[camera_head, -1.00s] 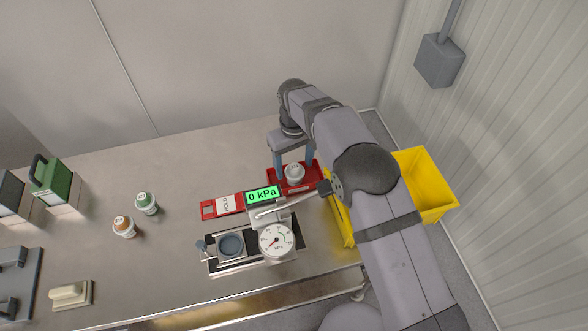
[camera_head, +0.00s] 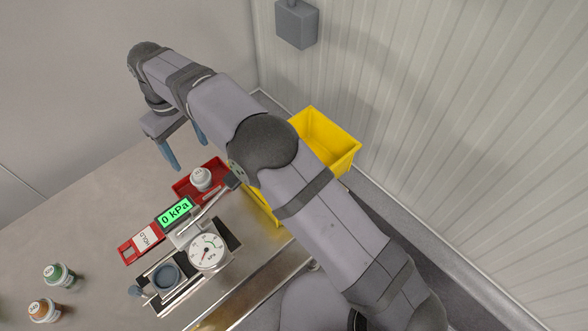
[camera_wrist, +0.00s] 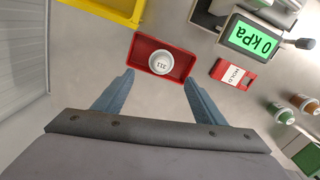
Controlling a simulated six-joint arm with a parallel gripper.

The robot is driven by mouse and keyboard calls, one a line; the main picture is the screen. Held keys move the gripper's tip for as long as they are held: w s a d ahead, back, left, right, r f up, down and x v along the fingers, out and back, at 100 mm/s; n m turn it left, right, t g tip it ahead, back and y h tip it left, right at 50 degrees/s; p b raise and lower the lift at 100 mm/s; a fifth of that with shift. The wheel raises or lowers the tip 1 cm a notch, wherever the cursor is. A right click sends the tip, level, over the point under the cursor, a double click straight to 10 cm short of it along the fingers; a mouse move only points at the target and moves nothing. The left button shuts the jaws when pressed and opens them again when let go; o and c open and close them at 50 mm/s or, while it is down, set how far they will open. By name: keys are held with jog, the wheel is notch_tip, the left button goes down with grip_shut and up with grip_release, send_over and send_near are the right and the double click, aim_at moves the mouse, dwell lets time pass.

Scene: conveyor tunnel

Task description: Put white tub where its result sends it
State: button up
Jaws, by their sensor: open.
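The white tub (camera_head: 201,178) stands upright in the shallow red tray (camera_head: 218,191); in the wrist view the tub (camera_wrist: 160,63) sits near the middle of the tray (camera_wrist: 143,45). My gripper (camera_head: 186,152) is open and empty, raised behind the tray and apart from the tub. In the wrist view its two fingers (camera_wrist: 157,80) are spread wide, with the tub beyond them. The pressure tester has a green display (camera_head: 175,213) reading 0 kPa, a round dial gauge (camera_head: 208,252) and an empty-looking round cup (camera_head: 166,277). A red HOLD sign (camera_head: 139,243) lies beside it.
A yellow bin (camera_head: 333,146) stands at the right, off the table's end near the ribbed wall. A green-topped tub (camera_head: 58,273) and an orange-topped tub (camera_head: 44,310) stand at the lower left. The table left of the tray is clear.

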jog(key=w+d+r+m, duration=0.2)
jog(key=d+m, duration=0.4)
jog(key=d, duration=2)
jog(key=s+d+f+m, duration=0.2)
jog(key=s+d, duration=0.6)
jog(key=s+d+f+m, duration=0.3)
jog(key=s+d, duration=0.6)
jog(key=shift+m, duration=0.3)
jog(key=shift+s+r, duration=0.1)
notch_tip(320, 180, up, 2)
jog(key=p, duration=0.2)
jog(key=shift+r+p, duration=0.25)
jog(key=shift+p, duration=0.1)
